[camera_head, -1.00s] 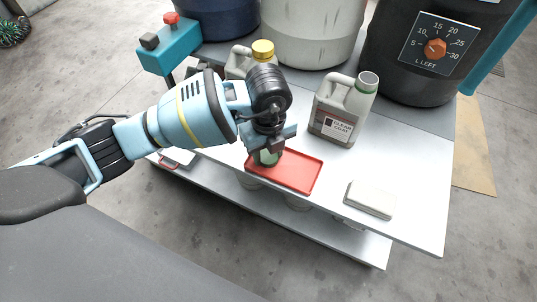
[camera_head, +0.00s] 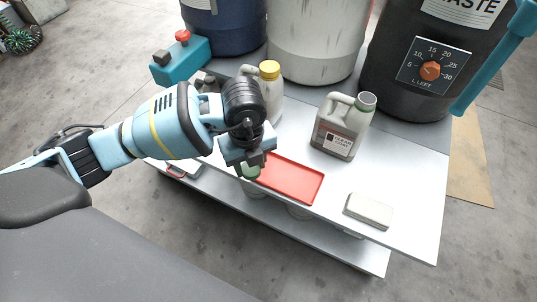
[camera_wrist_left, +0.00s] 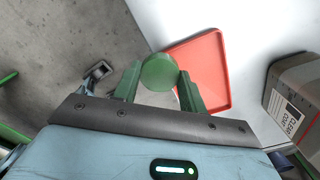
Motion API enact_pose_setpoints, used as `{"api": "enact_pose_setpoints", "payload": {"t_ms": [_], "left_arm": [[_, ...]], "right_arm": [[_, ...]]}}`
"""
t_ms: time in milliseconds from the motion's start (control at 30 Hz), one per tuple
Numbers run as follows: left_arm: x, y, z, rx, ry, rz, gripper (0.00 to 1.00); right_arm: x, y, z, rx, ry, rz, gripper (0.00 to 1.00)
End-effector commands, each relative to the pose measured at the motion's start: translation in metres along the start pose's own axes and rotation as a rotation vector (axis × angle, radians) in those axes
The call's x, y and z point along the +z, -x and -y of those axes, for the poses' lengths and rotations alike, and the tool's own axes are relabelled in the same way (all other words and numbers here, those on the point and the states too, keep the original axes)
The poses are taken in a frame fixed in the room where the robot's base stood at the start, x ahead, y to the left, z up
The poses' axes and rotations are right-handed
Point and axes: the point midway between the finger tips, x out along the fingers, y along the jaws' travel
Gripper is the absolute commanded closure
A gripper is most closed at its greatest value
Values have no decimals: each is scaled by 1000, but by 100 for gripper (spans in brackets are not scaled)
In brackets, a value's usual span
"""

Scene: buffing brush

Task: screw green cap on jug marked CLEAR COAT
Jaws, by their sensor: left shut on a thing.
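My left gripper (camera_head: 250,168) is shut on the green cap (camera_head: 250,171), over the left end of the red tray. In the left wrist view the round green cap (camera_wrist_left: 159,72) sits between the two green fingers. The jug marked CLEAR COAT (camera_head: 336,137) stands upright on the table, right of and behind the gripper. My right gripper is not in view.
The red tray (camera_head: 307,188) lies on the white table (camera_head: 408,185). A white block (camera_head: 369,210) lies near the front edge. A yellow-capped jug (camera_head: 270,95) stands behind my left arm. Large drums, including a black one with a dial (camera_head: 431,71), line the back.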

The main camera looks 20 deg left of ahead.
Motion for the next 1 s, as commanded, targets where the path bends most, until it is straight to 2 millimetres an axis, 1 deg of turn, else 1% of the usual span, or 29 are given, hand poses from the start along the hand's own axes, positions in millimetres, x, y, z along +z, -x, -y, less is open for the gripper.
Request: {"api": "enact_pose_setpoints", "payload": {"t_ms": [33, 200, 300, 400, 600, 967, 1000], "left_arm": [[1, 4, -16, 2, 2, 2, 79], [0, 7, -57, 2, 1, 2, 79], [1, 8, -75, 1, 2, 1, 79], [0, 8, -88, 1, 1, 0, 79], [0, 9, -100, 0, 1, -1, 79], [0, 9, -102, -1, 0, -1, 79], [0, 9, -102, -1, 0, 0, 79]], "right_arm": [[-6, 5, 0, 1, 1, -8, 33], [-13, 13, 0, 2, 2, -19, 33], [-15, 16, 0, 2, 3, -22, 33], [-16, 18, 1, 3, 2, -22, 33], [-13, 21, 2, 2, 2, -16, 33], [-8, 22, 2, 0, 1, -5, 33], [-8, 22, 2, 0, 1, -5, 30]]}}
